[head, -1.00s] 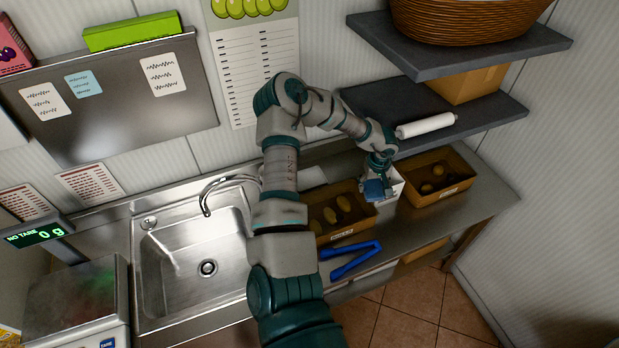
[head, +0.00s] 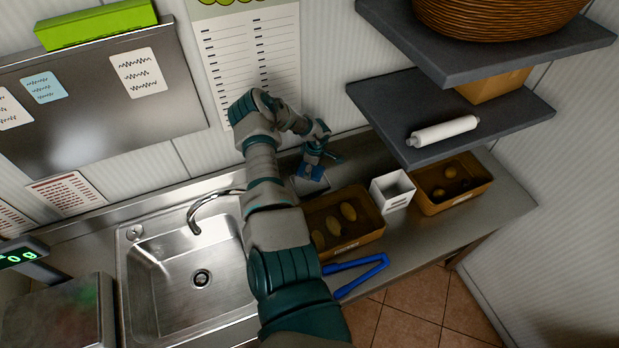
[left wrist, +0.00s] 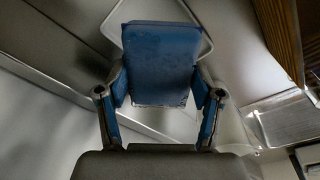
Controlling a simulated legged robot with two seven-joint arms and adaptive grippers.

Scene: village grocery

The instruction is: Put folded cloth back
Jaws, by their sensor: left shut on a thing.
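My left gripper (head: 316,162) is shut on the folded blue cloth (head: 310,172) near the back wall, left of the white container and behind a brown box. In the left wrist view the cloth (left wrist: 160,62) is a flat, dark blue, worn-edged block between the two fingers of my gripper (left wrist: 160,95). A small grey tray (head: 318,186) lies on the counter below the cloth. Its pale rim (left wrist: 206,45) shows around the cloth in the left wrist view. I cannot tell whether the cloth touches the tray. My right gripper is not in view.
A brown box of potatoes (head: 376,232), a white open container (head: 392,192) and another brown box (head: 466,198) stand on the counter. Blue tongs (head: 360,272) lie at the front edge. A shelf (head: 380,105) with a white roll overhangs the back right. The sink (head: 165,270) is left.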

